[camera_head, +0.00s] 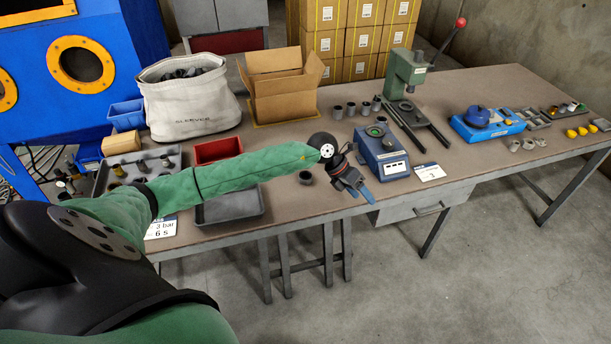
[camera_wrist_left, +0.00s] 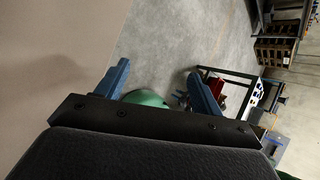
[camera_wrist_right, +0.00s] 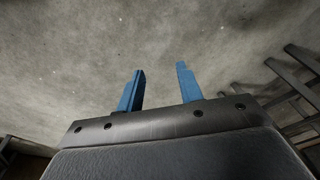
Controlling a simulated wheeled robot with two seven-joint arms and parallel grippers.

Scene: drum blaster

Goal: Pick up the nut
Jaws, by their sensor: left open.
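I cannot tell for sure which small part is the nut. A small dark round part (camera_head: 305,177) sits on the table just left of my left gripper, and small grey metal parts (camera_head: 527,143) lie at the far right. My left gripper (camera_head: 361,192) is at the table's front edge, in front of a blue bench device (camera_head: 381,153). Its blue fingers are apart and empty in the left wrist view (camera_wrist_left: 160,85). My right gripper (camera_wrist_right: 159,85) is outside the head view; its blue fingers are apart with only floor between them.
The table (camera_head: 460,95) carries a green lever press (camera_head: 407,75), several grey cylinders, a cardboard box (camera_head: 283,90), a white fabric bag (camera_head: 190,105), a red bin (camera_head: 217,150) and a dark tray (camera_head: 230,206). My left arm crosses above the left part. The table's middle right has bare room.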

